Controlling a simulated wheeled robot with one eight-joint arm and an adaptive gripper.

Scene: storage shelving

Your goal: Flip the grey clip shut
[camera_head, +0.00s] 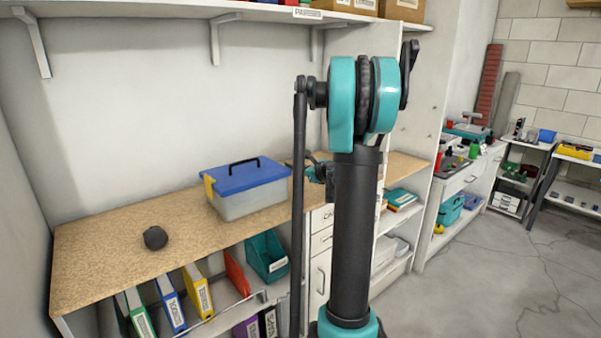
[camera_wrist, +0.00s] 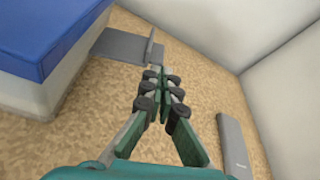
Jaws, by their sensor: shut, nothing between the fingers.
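A clear plastic box (camera_head: 250,203) with a blue lid (camera_head: 245,175) and a dark handle stands on the wooden counter. A yellow clip (camera_head: 209,186) shows at its left end. In the wrist view the box's blue lid (camera_wrist: 60,35) fills the upper left. The grey clip (camera_wrist: 125,46) sticks out flat from the box's side, with a raised lip at its outer end. My gripper (camera_wrist: 163,76) is shut and empty, its tips just below that lip; I cannot tell if they touch. In the head view my arm hides the grey clip and most of the gripper.
A grey flat piece (camera_wrist: 232,145) lies on the counter right of my gripper, near the wall. A dark round object (camera_head: 155,238) sits on the counter's left part. The counter (camera_head: 105,255) between it and the box is clear. A shelf (camera_head: 180,9) runs above.

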